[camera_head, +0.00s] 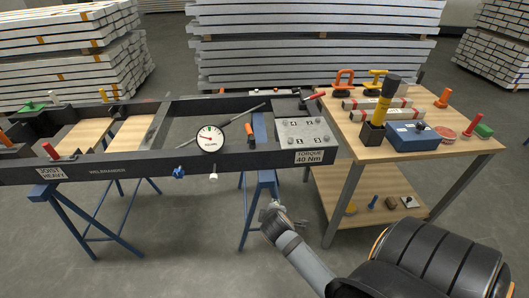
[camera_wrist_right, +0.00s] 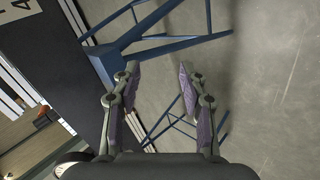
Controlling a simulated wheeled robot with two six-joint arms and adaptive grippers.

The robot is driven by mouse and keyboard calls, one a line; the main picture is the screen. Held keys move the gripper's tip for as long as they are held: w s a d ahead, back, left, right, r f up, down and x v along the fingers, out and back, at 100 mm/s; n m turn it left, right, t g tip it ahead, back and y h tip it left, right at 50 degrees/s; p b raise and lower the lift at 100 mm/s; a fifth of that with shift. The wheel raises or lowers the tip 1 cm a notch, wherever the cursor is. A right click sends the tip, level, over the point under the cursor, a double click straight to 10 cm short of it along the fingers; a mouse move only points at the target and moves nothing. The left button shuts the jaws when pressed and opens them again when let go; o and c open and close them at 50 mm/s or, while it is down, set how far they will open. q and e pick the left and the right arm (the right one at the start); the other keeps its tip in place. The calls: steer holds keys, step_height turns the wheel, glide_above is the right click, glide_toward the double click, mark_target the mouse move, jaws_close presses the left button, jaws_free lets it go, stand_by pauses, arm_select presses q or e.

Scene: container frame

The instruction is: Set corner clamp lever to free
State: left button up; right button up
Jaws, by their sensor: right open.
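The dark container frame (camera_head: 215,165) lies across blue trestles. At its back right corner a red-handled lever (camera_head: 314,98) sits on a small dark mount beside the grey numbered plate (camera_head: 303,133). It looks like the corner clamp lever; its setting is too small to read. My right gripper (camera_head: 272,212) is below and in front of the frame's right end, well apart from the lever. In the right wrist view it is open and empty (camera_wrist_right: 158,78), above blue trestle legs and floor. My left gripper is not in view.
A wooden workbench (camera_head: 345,137) stands at the right with a blue box (camera_head: 412,138), a black-and-yellow tool (camera_head: 385,100) and orange handles (camera_head: 343,79). The floor (camera_head: 200,230) in front is clear.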

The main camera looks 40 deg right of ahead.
steer(key=s+a+f+m+g+y+p, duration=0.1)
steer(key=s+f+g+p, duration=0.2)
steer(key=f, duration=0.7)
steer(key=s+a+f+m+y+p, duration=0.1)
steer(key=s+f+m+y+p, duration=0.1)
steer(key=s+f+p, duration=0.5)
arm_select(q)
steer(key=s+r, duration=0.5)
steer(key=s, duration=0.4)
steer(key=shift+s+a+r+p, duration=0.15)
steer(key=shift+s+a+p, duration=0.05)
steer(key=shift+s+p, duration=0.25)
arm_select(e)
steer(key=s+f+m+g, duration=0.1)
steer(key=s+f, duration=0.3)
steer(key=s, duration=0.3)
steer(key=s+a+f+m+g+y, duration=0.1)
steer(key=s+f, duration=0.3)
steer(key=s, duration=0.4)
steer(key=s+a+f+m+g, duration=0.1)
steer(key=s+f+m, duration=0.2)
steer(key=s, duration=0.4)
steer(key=shift+s+a+f, duration=0.2)
steer(key=shift+a+f, duration=0.05)
steer(key=shift+f, duration=0.6)
